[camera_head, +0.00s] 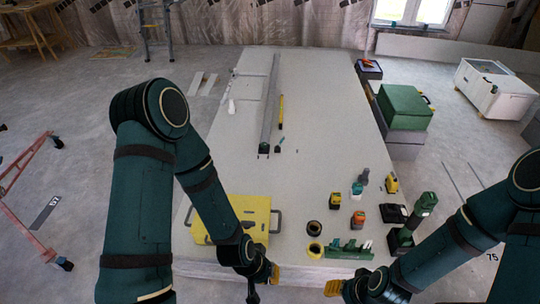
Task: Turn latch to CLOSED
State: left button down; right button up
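No latch can be made out clearly in the head view. A yellow panel (228,217) with dark handles at its sides lies at the near left of the large pale board stack; my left arm covers part of it. My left gripper (264,283) is just off the stack's near edge, small and partly cut off by the bottom of the picture. My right gripper (338,287) is also low, near the same edge, right of the left one. Neither visibly holds anything; whether their fingers are open is unclear.
The pale board stack (220,160) fills the middle. Several tools and a green rack (348,250) crowd its near right. A long metal profile (270,105) lies farther back. A red wheeled frame (22,165) stands left; green cases (404,106) and a white box (495,88) stand right.

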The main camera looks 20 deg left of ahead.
aim_at(246, 224)
jog(key=u, duration=0.75)
